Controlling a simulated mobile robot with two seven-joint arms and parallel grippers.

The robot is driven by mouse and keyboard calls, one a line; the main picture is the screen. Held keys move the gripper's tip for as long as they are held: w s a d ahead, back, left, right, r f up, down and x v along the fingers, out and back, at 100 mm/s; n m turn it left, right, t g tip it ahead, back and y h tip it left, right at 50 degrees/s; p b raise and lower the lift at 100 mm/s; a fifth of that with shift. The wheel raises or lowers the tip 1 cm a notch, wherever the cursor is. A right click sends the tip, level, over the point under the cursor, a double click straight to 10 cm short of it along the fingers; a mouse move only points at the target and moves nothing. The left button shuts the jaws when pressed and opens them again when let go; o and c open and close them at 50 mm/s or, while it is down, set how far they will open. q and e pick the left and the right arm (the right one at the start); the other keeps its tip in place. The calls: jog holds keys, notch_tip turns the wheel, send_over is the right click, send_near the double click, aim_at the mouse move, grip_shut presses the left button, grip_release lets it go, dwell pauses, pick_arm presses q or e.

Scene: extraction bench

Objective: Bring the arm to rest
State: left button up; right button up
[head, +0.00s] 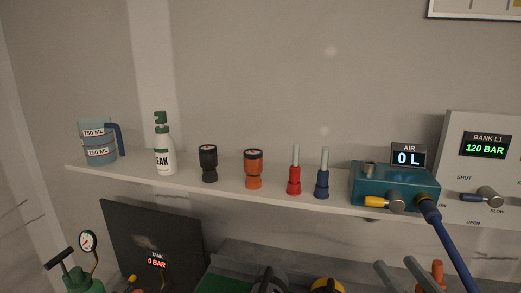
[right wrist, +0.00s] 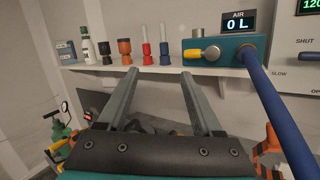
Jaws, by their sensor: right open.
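My right gripper (head: 394,265) shows at the bottom right of the head view, its two grey fingers pointing up, below the shelf. In the right wrist view its fingers (right wrist: 159,74) stand well apart with nothing between them. Beyond their tips is the shelf front, and the fingers touch nothing that I can see. The teal air meter (head: 362,184), reading 0 L, sits on the shelf above and near the fingers; it also shows in the right wrist view (right wrist: 232,46). My left gripper is not in view.
The shelf (head: 225,187) holds a blue jug (head: 98,150), a leak spray bottle (head: 165,155), black (head: 209,165) and orange (head: 253,170) fittings, and red (head: 294,180) and blue (head: 322,184) probes. A blue hose (head: 452,248) hangs right of my fingers. A green pump (head: 82,284) stands lower left.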

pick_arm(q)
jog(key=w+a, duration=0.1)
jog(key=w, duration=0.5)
pick_arm(e)
jog(key=s+d+f+m+g+h, duration=0.1)
jog(key=d+f+m+g+h, duration=0.35)
jog(key=m, duration=0.75)
jog(key=s+d+f+m+g+h, duration=0.1)
jog(key=d+f+m+g+h, duration=0.1)
jog(key=d+f+m+h, duration=0.75)
jog(key=s+a+f+m+g+y, duration=0.5)
jog(key=s+a+f+m, duration=0.15)
jog(key=a, duration=0.35)
jog(key=s+a+f+m+g+y, duration=0.45)
jog(key=a+m, duration=0.25)
jog(key=a, duration=0.4)
jog(key=s+d+f+g+b, duration=0.1)
jog(key=s+f+g+b, duration=0.15)
jog(key=f, duration=2.45)
pick_arm(q)
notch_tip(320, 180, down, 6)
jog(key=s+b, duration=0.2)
jog(key=b, duration=0.1)
pick_arm(e)
jog(key=s+d+f, duration=0.2)
jog(key=s+f, duration=1.3)
jog(key=shift+s+d+n, duration=0.15)
jog(key=shift+d+n, duration=0.15)
jog(key=shift+n, duration=0.1)
